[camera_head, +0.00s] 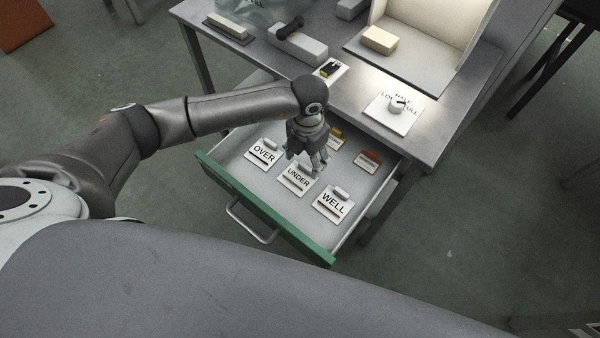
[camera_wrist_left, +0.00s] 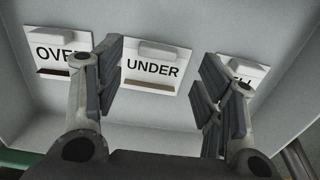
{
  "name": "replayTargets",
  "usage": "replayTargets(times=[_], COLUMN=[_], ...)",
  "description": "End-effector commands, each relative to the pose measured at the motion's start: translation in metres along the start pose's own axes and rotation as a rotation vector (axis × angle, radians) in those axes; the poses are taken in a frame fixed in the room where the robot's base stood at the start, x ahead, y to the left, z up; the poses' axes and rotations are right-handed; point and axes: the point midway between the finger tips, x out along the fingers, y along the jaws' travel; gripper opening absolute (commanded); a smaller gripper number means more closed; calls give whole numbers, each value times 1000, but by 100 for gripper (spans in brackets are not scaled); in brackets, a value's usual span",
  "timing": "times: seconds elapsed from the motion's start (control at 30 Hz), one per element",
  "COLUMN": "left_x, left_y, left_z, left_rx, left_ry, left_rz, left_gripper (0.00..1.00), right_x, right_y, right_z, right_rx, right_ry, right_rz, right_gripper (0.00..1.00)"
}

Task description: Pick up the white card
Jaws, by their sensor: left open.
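Three white cards lie in the open drawer (camera_head: 240,188): OVER (camera_head: 263,153), UNDER (camera_head: 297,178) and WELL (camera_head: 333,202). Each has a small pale block at its upper edge and a dark strip below its word. My left gripper (camera_head: 314,166) is in the drawer area, over the upper right part of the UNDER card. In the left wrist view the open, empty fingers (camera_wrist_left: 160,85) frame the UNDER card (camera_wrist_left: 152,68). The left finger partly covers the OVER card (camera_wrist_left: 58,50); the right finger partly covers the WELL card (camera_wrist_left: 243,72). My right gripper is not in view.
A yellow-brown tag (camera_head: 335,139) and a red-brown tag (camera_head: 368,160) lie farther back in the drawer. The table (camera_head: 440,150) above holds a dial plate (camera_head: 395,112), a lit booth (camera_head: 430,30) and a tan brick (camera_head: 379,40). The drawer's green front has a handle (camera_head: 250,222).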

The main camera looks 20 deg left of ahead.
Motion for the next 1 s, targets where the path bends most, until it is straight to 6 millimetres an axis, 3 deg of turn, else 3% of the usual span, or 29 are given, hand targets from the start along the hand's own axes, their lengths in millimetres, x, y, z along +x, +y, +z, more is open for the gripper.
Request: replayTargets(times=[0.3,0.57,0.9,1.0], left_x=[40,44,43,43], left_y=[3,3,3,4], left_z=[4,4,4,4], left_rx=[-1,1,0,0], left_ry=[2,1,0,0], left_rz=[-1,-1,-1,-1], left_gripper=[63,63,21,21], right_x=[-6,-6,-6,-6], right_y=[-2,-3,-3,-3], right_z=[-1,-1,-1,-1], right_rx=[1,1,1,1], right_ry=[0,0,0,0], right_rz=[-3,-3,-3,-3], right_gripper=[0,0,0,0])
